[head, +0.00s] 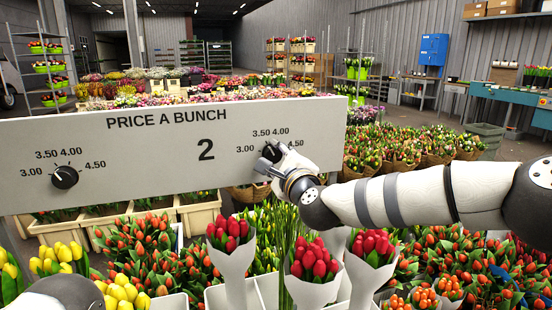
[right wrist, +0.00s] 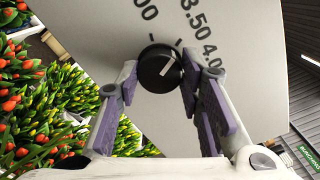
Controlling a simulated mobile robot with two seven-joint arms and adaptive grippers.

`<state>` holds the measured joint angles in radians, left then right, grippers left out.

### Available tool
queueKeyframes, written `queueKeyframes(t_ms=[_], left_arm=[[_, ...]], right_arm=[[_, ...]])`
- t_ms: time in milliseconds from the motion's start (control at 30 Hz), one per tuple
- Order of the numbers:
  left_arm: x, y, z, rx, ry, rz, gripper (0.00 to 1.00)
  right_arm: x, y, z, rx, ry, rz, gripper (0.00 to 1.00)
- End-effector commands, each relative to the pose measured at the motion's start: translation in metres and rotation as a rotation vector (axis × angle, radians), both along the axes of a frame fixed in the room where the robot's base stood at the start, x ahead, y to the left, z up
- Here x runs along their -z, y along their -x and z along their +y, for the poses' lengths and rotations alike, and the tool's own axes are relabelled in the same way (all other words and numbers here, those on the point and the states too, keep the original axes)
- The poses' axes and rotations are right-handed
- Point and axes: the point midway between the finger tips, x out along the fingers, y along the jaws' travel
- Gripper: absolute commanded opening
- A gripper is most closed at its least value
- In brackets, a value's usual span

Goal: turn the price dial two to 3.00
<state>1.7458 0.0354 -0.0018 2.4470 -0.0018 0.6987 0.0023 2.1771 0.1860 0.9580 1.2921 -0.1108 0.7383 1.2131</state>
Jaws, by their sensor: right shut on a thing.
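Price dial two (head: 271,152) is a round black knob on the right part of the grey price board (head: 120,145), beside the large number 2. Its scale shows 3.00, 3.50 and 4.00. My right gripper (head: 274,158) reaches it from the right and is shut on it. In the right wrist view, the dial (right wrist: 158,70) sits between the two purple-padded fingers. Its white pointer line slants up and right, roughly toward the 3.50 mark. The 3.00 label is partly cut off there. My left gripper is out of view; only a piece of my left arm shows at the bottom left.
Another black dial (head: 65,177) is on the board's left part. Wrapped red tulip bunches (head: 313,262) stand below the board, close under my right arm. Crates of tulips fill the floor around.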

Motion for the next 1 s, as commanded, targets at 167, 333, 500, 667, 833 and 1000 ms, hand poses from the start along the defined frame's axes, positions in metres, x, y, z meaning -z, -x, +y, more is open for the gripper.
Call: queueKeyframes(t_ms=[167, 333, 500, 667, 833, 1000], left_arm=[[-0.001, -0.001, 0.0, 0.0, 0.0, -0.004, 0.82], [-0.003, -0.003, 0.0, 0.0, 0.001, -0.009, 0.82], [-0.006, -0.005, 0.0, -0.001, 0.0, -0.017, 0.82], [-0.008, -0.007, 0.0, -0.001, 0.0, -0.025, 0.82], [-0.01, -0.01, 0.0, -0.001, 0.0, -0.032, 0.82], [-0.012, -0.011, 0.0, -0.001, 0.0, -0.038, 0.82]], right_arm=[[-0.001, 0.0, 0.0, 0.001, 0.074, -0.025, 0.06], [-0.001, 0.0, 0.0, 0.0, 0.2, -0.067, 0.06], [-0.002, 0.0, 0.001, 0.0, 0.35, -0.115, 0.06], [-0.002, 0.0, 0.0, 0.0, 0.484, -0.159, 0.06], [-0.001, 0.0, 0.0, 0.001, 0.609, -0.199, 0.06], [-0.001, 0.0, 0.0, 0.001, 0.706, -0.231, 0.06]])
